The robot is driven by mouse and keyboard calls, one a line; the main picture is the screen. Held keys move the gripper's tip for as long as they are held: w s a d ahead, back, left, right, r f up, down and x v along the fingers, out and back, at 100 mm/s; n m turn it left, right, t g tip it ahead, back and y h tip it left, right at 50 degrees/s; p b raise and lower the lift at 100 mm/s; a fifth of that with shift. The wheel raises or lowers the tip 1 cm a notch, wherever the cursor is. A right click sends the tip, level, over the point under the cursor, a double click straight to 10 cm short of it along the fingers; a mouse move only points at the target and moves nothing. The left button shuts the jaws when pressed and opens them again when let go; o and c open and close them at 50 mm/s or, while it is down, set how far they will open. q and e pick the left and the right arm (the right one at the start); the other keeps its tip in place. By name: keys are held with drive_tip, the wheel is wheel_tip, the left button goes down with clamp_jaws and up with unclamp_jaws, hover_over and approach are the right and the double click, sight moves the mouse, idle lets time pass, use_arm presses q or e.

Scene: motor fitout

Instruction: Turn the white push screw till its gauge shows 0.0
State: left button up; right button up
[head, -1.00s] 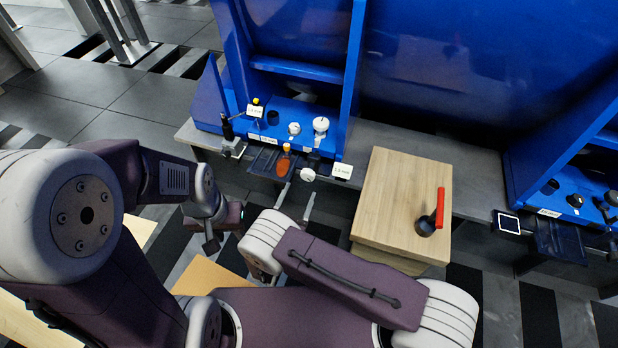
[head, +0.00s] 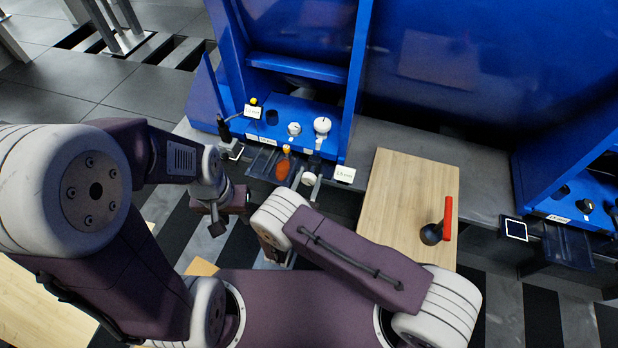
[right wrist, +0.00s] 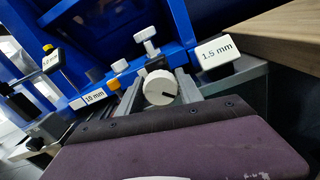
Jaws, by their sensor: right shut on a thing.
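The white push screw's round knob (head: 309,179), with a dark mark on its face, is at the front of the blue fixture. It also shows in the right wrist view (right wrist: 160,90). My right gripper (head: 307,182) is shut on the knob, one grey finger on each side. The gauge (head: 344,174) beside it is a white display; in the right wrist view (right wrist: 216,52) it reads 1.5 mm. My left gripper (head: 218,222) hangs left of the fixture, away from the knob; its fingers are not clear enough to tell.
A second small display (head: 253,111) stands further left. White knobs (head: 322,125) stand on the blue shelf behind. An orange-handled tool (head: 284,167) lies just left of the knob. A wooden board (head: 400,190) with a red-handled tool (head: 447,220) is at the right.

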drive_tip(key=shift+n, duration=0.4)
drive_tip(key=shift+n+p, duration=0.3)
drive_tip(key=shift+n, duration=0.7)
drive_tip(key=n, duration=0.3)
drive_tip(key=shift+a+n, duration=0.1)
drive_tip(key=shift+n, duration=0.2)
drive_tip(key=n, duration=0.6)
drive_tip(key=shift+a+f, duration=0.1)
drive_tip(key=n, duration=0.7)
drive_tip(key=shift+f+n, duration=0.15)
drive_tip(key=shift+n, duration=0.25)
drive_tip(key=n, duration=0.6)
drive_tip(key=shift+f, duration=0.15)
drive_tip(key=shift+n, duration=0.4)
drive_tip(key=o, duration=1.4)
